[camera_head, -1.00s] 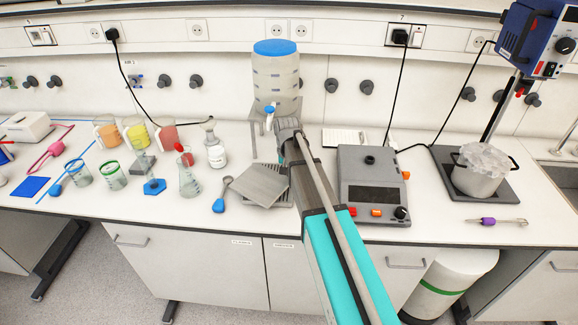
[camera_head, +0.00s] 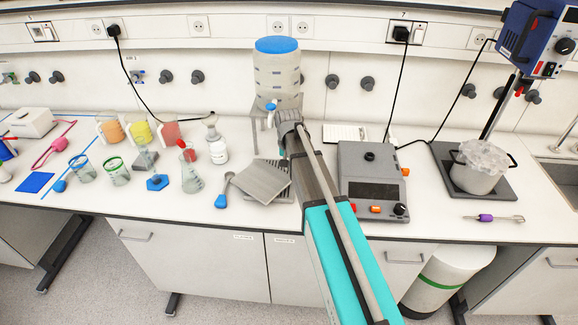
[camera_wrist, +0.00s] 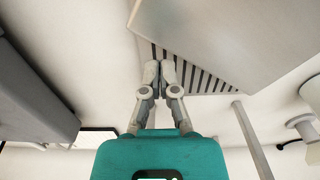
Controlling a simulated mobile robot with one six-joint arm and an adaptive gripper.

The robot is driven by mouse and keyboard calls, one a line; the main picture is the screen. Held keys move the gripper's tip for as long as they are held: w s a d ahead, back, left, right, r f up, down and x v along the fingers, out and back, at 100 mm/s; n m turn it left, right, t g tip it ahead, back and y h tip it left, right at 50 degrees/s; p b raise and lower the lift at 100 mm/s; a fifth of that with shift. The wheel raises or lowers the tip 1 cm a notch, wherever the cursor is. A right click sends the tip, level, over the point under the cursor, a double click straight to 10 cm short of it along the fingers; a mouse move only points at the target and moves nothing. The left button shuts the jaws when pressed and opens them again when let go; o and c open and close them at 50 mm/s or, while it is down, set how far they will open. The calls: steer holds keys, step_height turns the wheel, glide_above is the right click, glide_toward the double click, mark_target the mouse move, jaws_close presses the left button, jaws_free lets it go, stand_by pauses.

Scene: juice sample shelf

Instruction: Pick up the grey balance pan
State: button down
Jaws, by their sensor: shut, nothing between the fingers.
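The grey balance pan (camera_head: 262,182) is a flat square plate. It lies tilted across a slatted rack on the worktop, left of my arm. In the wrist view the pan (camera_wrist: 225,35) fills the upper right. My gripper (camera_wrist: 160,66) is shut and empty, its fingertips beside the pan's edge and over the slatted rack (camera_wrist: 205,80). I cannot tell whether they touch the pan. In the head view my arm hides the fingers.
The balance (camera_head: 372,190) stands right of my arm. A water dispenser (camera_head: 277,75) with a blue lid stands behind. A pot (camera_head: 478,175) sits at right.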

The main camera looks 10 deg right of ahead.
step_height(320, 180, up, 8)
steer(key=p, duration=0.7)
steer(key=shift+f, duration=0.1)
stand_by(0.3)
steer(key=s+f+n+b, duration=0.1)
steer(key=s+n, duration=0.2)
steer(key=s, duration=1.8)
steer(key=shift+a+f+n, duration=0.3)
steer(key=shift+a+f, duration=0.05)
steer(key=shift+a, duration=0.1)
